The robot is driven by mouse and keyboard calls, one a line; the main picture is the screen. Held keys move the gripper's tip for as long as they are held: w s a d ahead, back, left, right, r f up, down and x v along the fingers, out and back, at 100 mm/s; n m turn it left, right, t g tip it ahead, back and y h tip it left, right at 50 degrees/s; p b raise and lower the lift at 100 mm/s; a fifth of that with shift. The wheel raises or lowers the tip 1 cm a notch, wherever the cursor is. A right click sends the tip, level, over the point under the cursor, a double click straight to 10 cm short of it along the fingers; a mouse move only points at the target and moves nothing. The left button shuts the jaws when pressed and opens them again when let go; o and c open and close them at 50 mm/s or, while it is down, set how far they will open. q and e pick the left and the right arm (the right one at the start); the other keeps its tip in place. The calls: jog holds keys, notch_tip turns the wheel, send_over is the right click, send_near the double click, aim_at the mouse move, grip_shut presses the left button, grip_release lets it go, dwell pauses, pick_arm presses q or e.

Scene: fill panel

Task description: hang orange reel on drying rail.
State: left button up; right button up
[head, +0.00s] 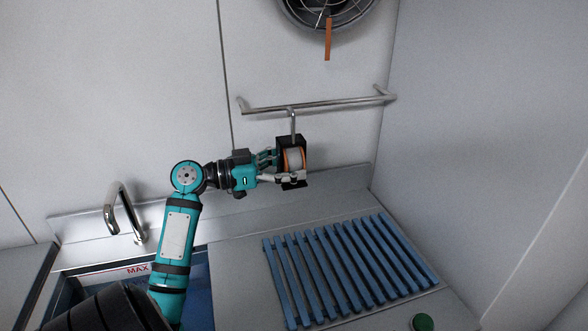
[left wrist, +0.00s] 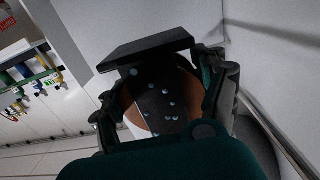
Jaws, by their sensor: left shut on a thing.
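The orange reel (head: 293,158) has orange rims, a pale winding and a black frame, with a metal hook (head: 293,122) rising from its top. My left gripper (head: 287,168) is shut on it from the left, below the drying rail (head: 318,105). The hook's top meets the rail's bar in the head view; I cannot tell whether the rail bears its weight. In the left wrist view the reel (left wrist: 162,98) sits between the fingers, partly hidden by them and the black frame. The rail (left wrist: 280,138) runs at the right there. My right gripper is not in view.
A blue slatted rack (head: 345,268) lies on the counter below. A tap (head: 124,210) and sink stand at the left. A round fan (head: 327,8) with an orange strip is above the rail. A side wall (head: 470,120) bounds the right.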

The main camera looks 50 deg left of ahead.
pick_arm(q)
jog(key=w+a+f+b, duration=0.2)
jog(key=w+a, duration=0.3)
jog(key=a, duration=0.5)
jog(key=shift+f, duration=0.15)
dwell(0.8)
jog(key=o, duration=1.4)
jog(key=shift+o, duration=0.3)
jog(key=v, duration=1.2)
